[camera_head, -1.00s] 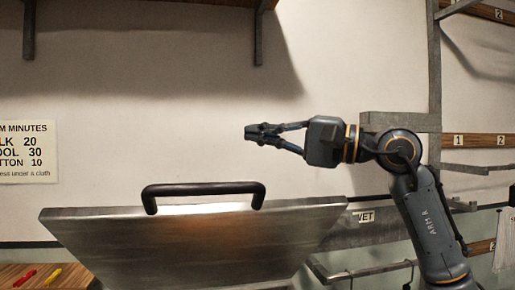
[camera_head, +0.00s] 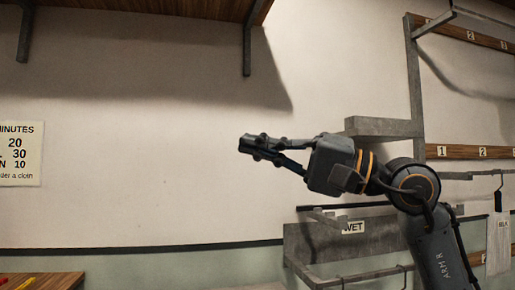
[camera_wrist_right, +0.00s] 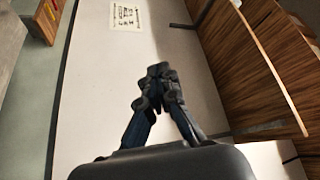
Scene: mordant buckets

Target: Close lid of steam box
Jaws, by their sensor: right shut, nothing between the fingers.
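The steam box lid with its black handle is out of the head view. Only a thin pale strip (camera_head: 250,287) shows at the bottom edge, too little to tell whether it is the lid or the box. My right gripper (camera_head: 262,147) is shut and empty, pointing left in front of the bare wall, well above that strip. In the right wrist view its fingertips (camera_wrist_right: 158,84) meet, with nothing between them. A grey surface (camera_wrist_right: 12,45) at that view's upper left may be part of the steam box; I cannot tell. My left gripper is not in view.
A wooden table (camera_head: 45,281) with red and yellow items is at lower left. A wooden shelf (camera_head: 160,10) with brackets hangs above. A rack with a WET label (camera_head: 353,227) and numbered rails (camera_head: 470,152) stands right. The wall around my gripper is clear.

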